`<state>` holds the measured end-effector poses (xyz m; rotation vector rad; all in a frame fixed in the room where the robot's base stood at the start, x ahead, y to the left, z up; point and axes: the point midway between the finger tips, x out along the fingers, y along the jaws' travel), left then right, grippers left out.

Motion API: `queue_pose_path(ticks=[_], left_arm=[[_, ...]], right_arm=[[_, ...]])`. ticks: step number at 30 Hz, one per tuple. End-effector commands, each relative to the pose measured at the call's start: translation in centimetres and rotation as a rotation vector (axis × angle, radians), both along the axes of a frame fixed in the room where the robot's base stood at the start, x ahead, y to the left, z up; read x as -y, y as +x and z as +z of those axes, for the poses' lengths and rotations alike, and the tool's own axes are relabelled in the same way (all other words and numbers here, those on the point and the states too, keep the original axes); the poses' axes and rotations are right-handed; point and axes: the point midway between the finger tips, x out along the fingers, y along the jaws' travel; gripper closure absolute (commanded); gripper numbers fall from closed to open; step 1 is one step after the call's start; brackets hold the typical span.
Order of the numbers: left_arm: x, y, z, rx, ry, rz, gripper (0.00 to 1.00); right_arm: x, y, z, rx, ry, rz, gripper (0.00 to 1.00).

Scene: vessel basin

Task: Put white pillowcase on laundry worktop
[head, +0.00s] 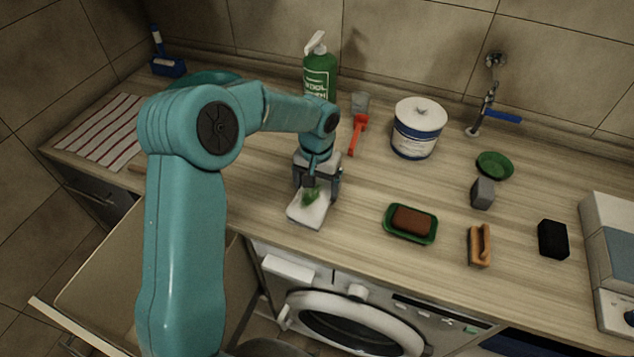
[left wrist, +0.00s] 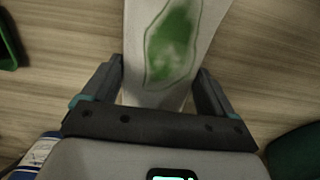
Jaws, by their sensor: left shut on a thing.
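The white pillowcase (head: 305,212) is a small flat folded piece with a green patch on it. It is at the front edge of the wooden laundry worktop (head: 362,212). My left gripper (head: 317,188) points down over the worktop and is shut on the pillowcase. In the left wrist view, the pillowcase (left wrist: 150,95) runs between the two fingers (left wrist: 160,90), with its green patch facing the camera. I cannot tell whether it touches the worktop or hangs just above it. My right gripper is not in view.
A green soap dish (head: 408,234) with a brown bar, a wooden brush (head: 480,245) and a black block (head: 552,239) lie to the right. Behind stand a white-blue tub (head: 418,128), a red-handled brush (head: 357,133) and a green pump bottle (head: 319,76). An open drawer (head: 100,255) is below left.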

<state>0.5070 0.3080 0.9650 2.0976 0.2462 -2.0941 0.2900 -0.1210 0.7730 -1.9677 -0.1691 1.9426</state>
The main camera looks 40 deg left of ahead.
Motion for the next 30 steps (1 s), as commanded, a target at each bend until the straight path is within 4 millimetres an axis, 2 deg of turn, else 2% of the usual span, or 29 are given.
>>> queue_pose_path(ticks=[1,2,8,11,13,24,30], left_arm=[[0.0,0.0,-0.2,0.0,0.0,0.0,0.07],[0.0,0.0,-0.1,0.0,0.0,0.0,0.0],[0.0,0.0,-0.1,0.0,0.0,0.0,0.0],[0.0,0.0,0.6,0.0,0.0,0.0,0.0],[0.0,0.1,1.1,0.004,0.001,0.001,0.0],[0.0,0.0,9.4,0.004,0.0,0.0,0.0],[0.0,0.0,11.8,0.0,-0.001,0.0,0.0]], right_arm=[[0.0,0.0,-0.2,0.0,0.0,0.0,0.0],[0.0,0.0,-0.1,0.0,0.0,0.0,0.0],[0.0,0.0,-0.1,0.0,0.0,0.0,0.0],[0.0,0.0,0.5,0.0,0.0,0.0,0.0],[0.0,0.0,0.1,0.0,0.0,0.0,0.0],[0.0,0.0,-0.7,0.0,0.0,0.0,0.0],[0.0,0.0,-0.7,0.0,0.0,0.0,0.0]])
